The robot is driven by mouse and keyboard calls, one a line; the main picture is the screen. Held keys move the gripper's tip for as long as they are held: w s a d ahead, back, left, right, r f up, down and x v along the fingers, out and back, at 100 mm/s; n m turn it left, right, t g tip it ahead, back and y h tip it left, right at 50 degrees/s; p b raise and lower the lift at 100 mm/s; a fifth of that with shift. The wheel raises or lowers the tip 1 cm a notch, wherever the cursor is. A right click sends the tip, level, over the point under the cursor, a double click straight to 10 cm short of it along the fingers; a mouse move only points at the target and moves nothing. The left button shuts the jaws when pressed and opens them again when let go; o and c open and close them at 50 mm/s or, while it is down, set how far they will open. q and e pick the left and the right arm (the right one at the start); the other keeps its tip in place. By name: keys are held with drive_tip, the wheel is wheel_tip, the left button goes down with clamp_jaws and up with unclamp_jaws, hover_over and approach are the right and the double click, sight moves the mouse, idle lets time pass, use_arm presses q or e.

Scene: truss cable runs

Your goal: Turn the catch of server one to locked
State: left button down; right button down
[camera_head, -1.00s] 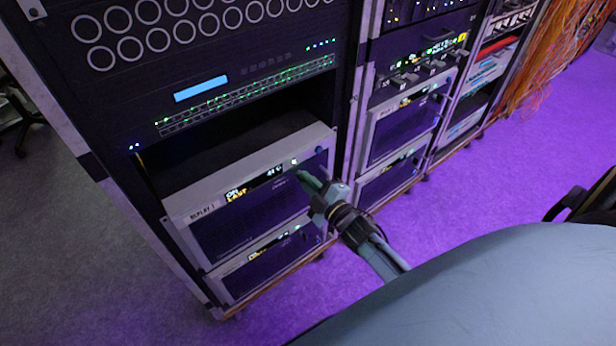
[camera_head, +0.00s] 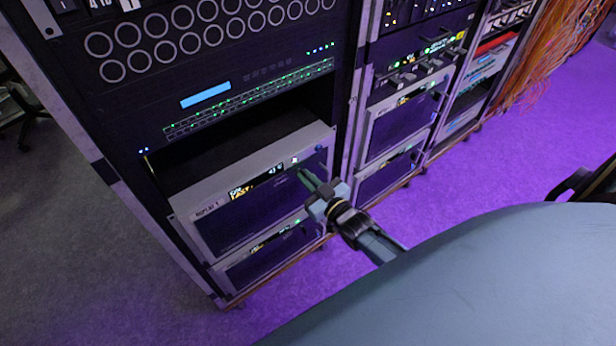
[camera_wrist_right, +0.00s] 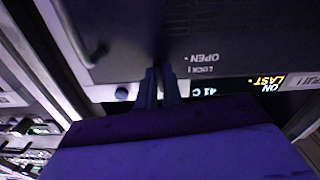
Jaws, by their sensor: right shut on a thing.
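Server one (camera_head: 255,214) is the grey-framed unit labelled REPLAY 1 in the left rack, with a lit ON LAST display. Its front also shows upside down in the right wrist view (camera_wrist_right: 228,48), with the printed words OPEN and LOCK beside my fingers. My right gripper (camera_head: 304,173) reaches the right part of this front from the lower right. In the right wrist view, its fingers (camera_wrist_right: 160,78) are shut on the catch, next to these words. The fingers hide the catch, so its angle cannot be told. My left gripper is not in view.
Another server (camera_head: 268,258) sits directly below. A dark gap lies above server one, under a switch panel with green lights (camera_head: 250,98). More racks stand to the right, with orange cables (camera_head: 545,50) beyond. The purple floor (camera_head: 470,175) in front is clear.

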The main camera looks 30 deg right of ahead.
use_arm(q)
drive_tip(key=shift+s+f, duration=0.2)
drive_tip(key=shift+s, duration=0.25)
use_arm(e)
drive_tip(key=shift+m, duration=0.8)
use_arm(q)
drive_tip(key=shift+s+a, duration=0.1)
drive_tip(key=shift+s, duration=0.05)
use_arm(e)
drive_tip(key=c, duration=1.6)
unclamp_jaws()
drive_tip(key=shift+o, duration=0.2)
